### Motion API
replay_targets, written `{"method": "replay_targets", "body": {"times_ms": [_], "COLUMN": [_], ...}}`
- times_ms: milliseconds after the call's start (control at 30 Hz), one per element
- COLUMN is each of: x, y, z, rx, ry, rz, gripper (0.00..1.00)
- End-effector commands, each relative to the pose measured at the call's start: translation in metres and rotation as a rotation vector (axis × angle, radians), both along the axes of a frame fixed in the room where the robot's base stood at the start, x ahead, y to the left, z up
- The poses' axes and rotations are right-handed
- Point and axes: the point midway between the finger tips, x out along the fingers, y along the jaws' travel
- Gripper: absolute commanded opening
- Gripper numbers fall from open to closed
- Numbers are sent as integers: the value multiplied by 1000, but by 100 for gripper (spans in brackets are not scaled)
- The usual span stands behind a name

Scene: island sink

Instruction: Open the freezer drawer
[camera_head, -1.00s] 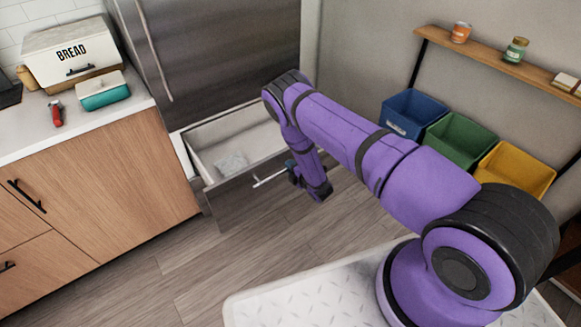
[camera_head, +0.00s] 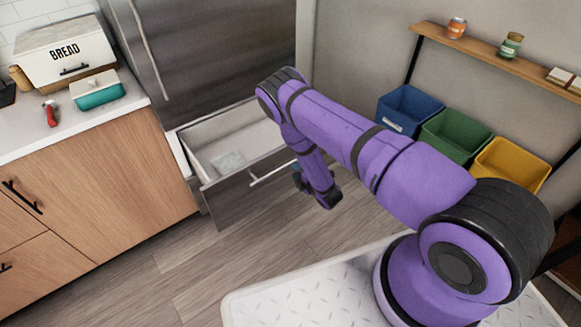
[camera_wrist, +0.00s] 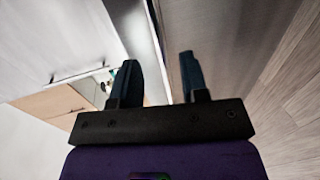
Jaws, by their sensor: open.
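The freezer drawer (camera_head: 235,193) is the bottom drawer of the steel fridge. In the head view it stands pulled out, with its pale inside showing. Its bar handle (camera_head: 270,176) runs along the front. My gripper (camera_head: 298,176) is beside the handle's right end, partly hidden by my arm. In the wrist view my gripper (camera_wrist: 158,65) has its two dark fingers apart, with no object held between them. A steel panel and a bright strip lie beyond the fingers. I cannot tell whether a finger touches the drawer.
A wooden cabinet (camera_head: 90,190) with a counter stands left of the drawer. Blue (camera_head: 408,110), green (camera_head: 455,135) and yellow (camera_head: 508,163) bins stand at the right wall below a shelf (camera_head: 490,57). The floor (camera_head: 165,270) before the drawer is clear.

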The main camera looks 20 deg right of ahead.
Motion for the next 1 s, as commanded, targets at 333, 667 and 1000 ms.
{"method": "replay_targets", "body": {"times_ms": [333, 667, 1000], "x": [-41, -43, -39], "y": [-14, -14, -14], "z": [8, 9, 13], "rx": [-2, 0, 4], "ry": [2, 1, 5], "rz": [-1, 0, -7], "gripper": [41, 41, 41]}}
